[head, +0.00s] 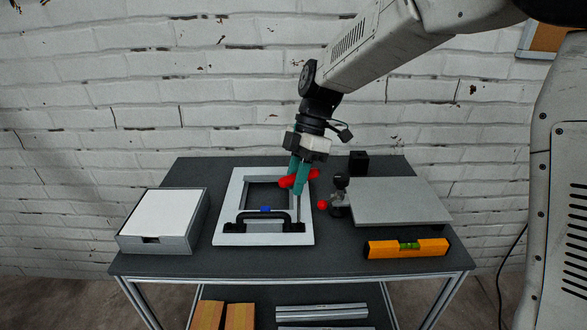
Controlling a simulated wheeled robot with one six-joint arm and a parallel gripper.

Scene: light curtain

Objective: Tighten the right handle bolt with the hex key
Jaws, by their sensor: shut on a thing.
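A light grey frame (228,205) lies on the dark bench, with a black handle (262,216) across its near side. The handle's right foot (294,227) is near the frame's right near corner. My gripper (299,188) is shut on the red grip of the hex key (287,182), whose red ends show either side of the teal fingers. The key's thin grey shaft (298,208) points down, nearly upright, with its tip at or just above the right foot. I cannot tell whether the tip sits in the bolt; the bolt head is too small to make out.
Right of the frame stand a dark clamp-like part with a red knob (322,204), a grey panel (400,200), a black cube (358,162) and an orange level (407,248). A white-topped box (165,215) is left. A brick wall stands behind.

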